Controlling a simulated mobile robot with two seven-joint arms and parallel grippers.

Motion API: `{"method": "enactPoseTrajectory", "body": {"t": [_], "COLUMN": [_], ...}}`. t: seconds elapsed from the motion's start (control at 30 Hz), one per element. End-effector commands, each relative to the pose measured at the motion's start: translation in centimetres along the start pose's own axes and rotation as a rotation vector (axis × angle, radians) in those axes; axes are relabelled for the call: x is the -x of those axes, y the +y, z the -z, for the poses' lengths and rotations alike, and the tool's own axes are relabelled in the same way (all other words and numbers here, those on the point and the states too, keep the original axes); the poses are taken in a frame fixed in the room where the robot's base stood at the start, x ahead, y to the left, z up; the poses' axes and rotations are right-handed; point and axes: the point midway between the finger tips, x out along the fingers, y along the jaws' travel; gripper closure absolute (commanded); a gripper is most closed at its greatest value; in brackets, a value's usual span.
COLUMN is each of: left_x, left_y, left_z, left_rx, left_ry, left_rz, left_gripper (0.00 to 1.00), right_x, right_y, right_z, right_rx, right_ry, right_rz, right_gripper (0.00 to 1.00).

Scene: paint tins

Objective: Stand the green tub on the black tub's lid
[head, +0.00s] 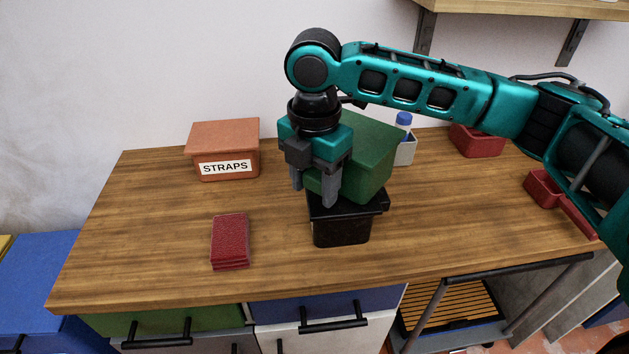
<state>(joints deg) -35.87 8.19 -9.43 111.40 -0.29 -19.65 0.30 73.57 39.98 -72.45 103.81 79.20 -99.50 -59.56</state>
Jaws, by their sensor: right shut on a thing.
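The green tub (372,150) is at the middle of the head view, directly above the black tub (342,230). My right gripper (312,195) points down and is shut on the green tub at its near left side. The green tub looks slightly tilted or turned. Its bottom is at the black tub's lid (375,203), but I cannot tell whether it touches the lid. The black tub stands upright on the wooden worktop, its lid partly hidden by the gripper and the green tub. My left gripper is not in view.
An orange tub labelled STRAPS (223,150) stands at the back left. A red stack (230,241) lies at the front left. A blue-capped bottle (404,121) in a grey holder and red bins (477,141) stand at the back right. The worktop's left (130,230) is clear.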

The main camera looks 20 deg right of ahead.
Motion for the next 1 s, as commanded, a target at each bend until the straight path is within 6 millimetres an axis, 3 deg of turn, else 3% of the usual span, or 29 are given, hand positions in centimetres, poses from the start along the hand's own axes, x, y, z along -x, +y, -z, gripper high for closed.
{"method": "enactPoseTrajectory", "body": {"t": [0.2,0.23,0.47,0.77,1.0], "left_x": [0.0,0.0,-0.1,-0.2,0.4], "left_y": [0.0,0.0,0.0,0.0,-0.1], "left_z": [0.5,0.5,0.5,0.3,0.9], "left_rx": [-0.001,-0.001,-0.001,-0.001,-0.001], "left_ry": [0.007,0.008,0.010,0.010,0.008], "left_rz": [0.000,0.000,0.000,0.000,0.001], "left_gripper": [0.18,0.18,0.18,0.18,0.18], "right_x": [-0.1,-0.1,-0.1,0.0,4.0], "right_y": [0.0,0.0,0.0,0.0,0.1], "right_z": [0.0,0.0,0.0,0.0,0.0], "right_rx": [-0.001,-0.001,-0.001,0.000,-0.001], "right_ry": [0.000,0.001,0.000,0.000,0.000], "right_rz": [0.000,0.001,0.000,-0.001,-0.004], "right_gripper": [0.87,0.45,0.23,0.23,0.23]}}
